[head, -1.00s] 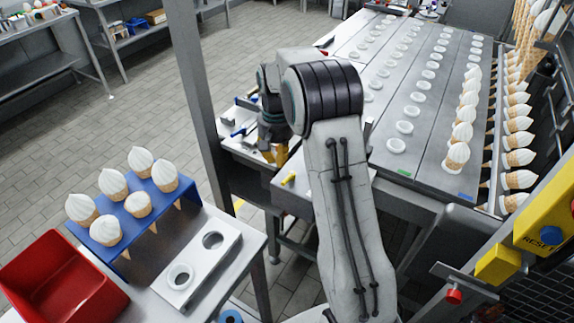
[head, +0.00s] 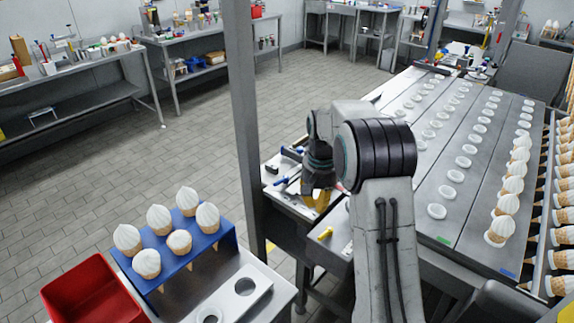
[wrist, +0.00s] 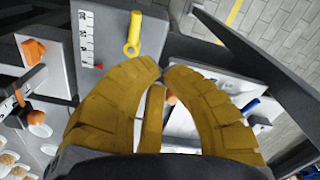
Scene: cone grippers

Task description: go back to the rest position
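My gripper (wrist: 160,78) fills the middle of the wrist view. Its yellow ribbed fingers curve inward and their tips nearly meet, with only a thin gap between them. I see nothing held between the tips. In the head view my gripper (head: 318,198) points down over a small metal side table (head: 285,200), left of the conveyor. My arm is folded, with its elbow high in the middle of the picture.
A blue rack (head: 205,243) of ice cream cones and a red bin (head: 92,292) stand at the lower left. The conveyor (head: 465,215) with white rings and a row of cones lies right. A grey post (head: 245,120) stands left of my arm. Tiled floor is free behind.

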